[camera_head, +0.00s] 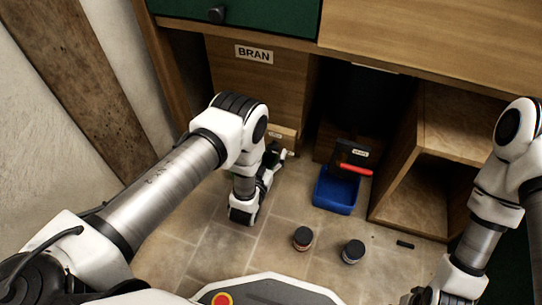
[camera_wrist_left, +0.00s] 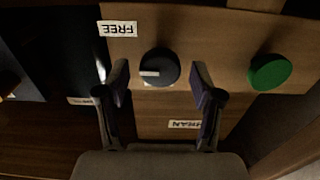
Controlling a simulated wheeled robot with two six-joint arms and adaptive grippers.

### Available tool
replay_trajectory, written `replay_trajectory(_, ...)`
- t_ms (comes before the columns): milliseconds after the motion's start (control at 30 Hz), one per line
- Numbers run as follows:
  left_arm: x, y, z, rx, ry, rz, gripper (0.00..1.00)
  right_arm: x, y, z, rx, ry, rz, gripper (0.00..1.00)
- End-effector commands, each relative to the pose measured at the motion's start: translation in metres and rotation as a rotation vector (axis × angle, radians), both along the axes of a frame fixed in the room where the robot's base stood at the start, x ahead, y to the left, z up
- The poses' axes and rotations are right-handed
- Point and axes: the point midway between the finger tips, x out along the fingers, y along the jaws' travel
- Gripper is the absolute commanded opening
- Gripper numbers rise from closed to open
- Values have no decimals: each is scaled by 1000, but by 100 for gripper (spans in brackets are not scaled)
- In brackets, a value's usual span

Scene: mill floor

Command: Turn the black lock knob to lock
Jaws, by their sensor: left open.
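The black lock knob (camera_wrist_left: 159,67) shows in the left wrist view on a wooden panel. It is round, with a white pointer line toward the picture's left. A "FREE" label (camera_wrist_left: 117,29) is upside down above and left of it. My left gripper (camera_wrist_left: 160,82) is open, one finger on each side of the knob; I cannot tell whether they touch it. In the head view my left gripper (camera_head: 274,158) is low by the wooden front, and the lock knob cannot be made out there. My right gripper (camera_head: 420,297) is partly cut off at the bottom edge.
A green knob (camera_wrist_left: 270,72) is right of the black one in the wrist view. In the head view, a blue bin (camera_head: 336,194) and two small jars (camera_head: 302,238) (camera_head: 353,251) stand on the tiles. An open wooden shelf (camera_head: 417,200) stands at right.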

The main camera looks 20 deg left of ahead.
Motion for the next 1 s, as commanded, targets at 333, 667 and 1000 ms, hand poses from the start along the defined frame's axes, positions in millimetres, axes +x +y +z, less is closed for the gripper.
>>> replay_trajectory(333,5,0,0,0,2,0,45,1,0,-2,0,-1,-1,40)
replay_trajectory(667,5,0,1,-3,1,0,8,0,0,-1,0,-1,-1,40)
replay_trajectory(1000,5,1,3,-98,5,1,8,0,0,10,0,0,1,40)
